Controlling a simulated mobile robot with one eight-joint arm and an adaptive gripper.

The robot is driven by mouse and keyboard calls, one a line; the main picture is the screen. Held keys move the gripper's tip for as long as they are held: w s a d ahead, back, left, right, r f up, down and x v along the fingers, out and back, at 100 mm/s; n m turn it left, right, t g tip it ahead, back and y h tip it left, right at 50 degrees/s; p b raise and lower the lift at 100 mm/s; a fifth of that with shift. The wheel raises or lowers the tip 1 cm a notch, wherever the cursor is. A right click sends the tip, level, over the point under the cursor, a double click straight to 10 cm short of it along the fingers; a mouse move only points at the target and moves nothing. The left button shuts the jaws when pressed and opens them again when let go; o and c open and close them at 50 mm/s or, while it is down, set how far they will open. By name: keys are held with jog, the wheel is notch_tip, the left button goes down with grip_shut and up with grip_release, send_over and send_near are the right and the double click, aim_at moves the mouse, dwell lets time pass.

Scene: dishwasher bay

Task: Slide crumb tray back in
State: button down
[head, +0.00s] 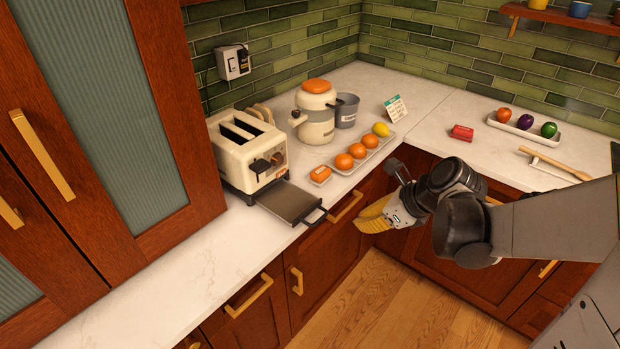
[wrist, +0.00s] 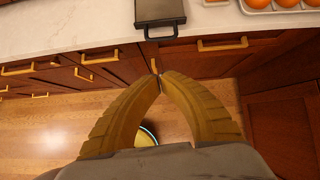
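The cream toaster (head: 245,150) stands on the counter at the left of the head view. Its dark crumb tray (head: 290,203) sticks out of the base, with its loop handle (head: 315,218) at the counter's front edge. In the wrist view the tray (wrist: 160,10) is at the top centre, with its handle (wrist: 160,33) towards me. My gripper (head: 360,226) has yellow fingers and hangs in front of the cabinets, to the right of the tray and apart from it. In the wrist view the fingertips (wrist: 157,75) meet, with nothing held between them. The toaster is outside the wrist view.
A white tray (head: 338,169) with oranges and a lemon (head: 381,129) lies right of the toaster. A kettle-like pot (head: 316,112) stands behind. Drawer handles (head: 345,207) jut from the cabinet front. The counter at front left is clear.

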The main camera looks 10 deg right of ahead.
aim_at(282, 200)
jog(key=w+a+r+b+x, duration=0.1)
jog(key=b+x, duration=0.4)
jog(key=x, duration=0.8)
jog(key=shift+w+a+m, duration=0.2)
jog(key=shift+w+m, duration=0.2)
jog(key=shift+w, duration=0.1)
jog(key=shift+r, duration=0.1)
jog(key=w+a, duration=0.3)
jog(key=w, duration=0.1)
jog(key=w+a, duration=0.3)
jog(key=w, duration=0.1)
jog(key=w+a, duration=0.3)
jog(key=w, duration=0.1)
jog(key=shift+w+b, duration=0.3)
jog(key=shift+b, duration=0.1)
